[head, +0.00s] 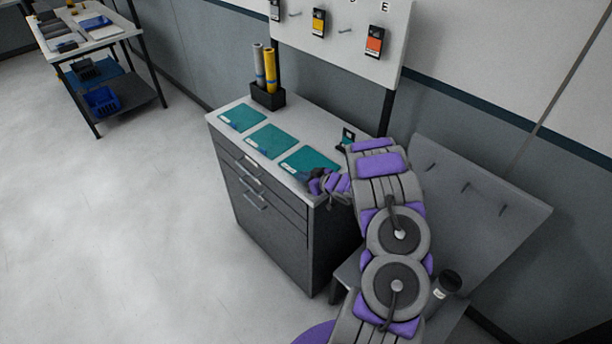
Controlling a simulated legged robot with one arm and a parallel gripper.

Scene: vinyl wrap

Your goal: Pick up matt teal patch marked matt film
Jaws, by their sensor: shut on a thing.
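Three teal patches lie in a row on the light top of a grey drawer cabinet (262,218) in the head view. The left patch (242,117) and the middle patch (271,140) lie flat and clear of my arm. The right patch (308,159) is nearest my gripper (314,181), which is at the cabinet's front right corner. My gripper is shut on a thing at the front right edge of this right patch. The fingertips are small and dark here, so the exact grip is hard to see. The patch labels are too small to read.
A black holder (268,97) with a grey roll and a yellow roll (270,70) stands at the cabinet's back. A small teal-and-dark item (347,138) is beside my arm. A pegboard (340,40) rises behind. A workbench (88,40) stands far left; open floor lies between.

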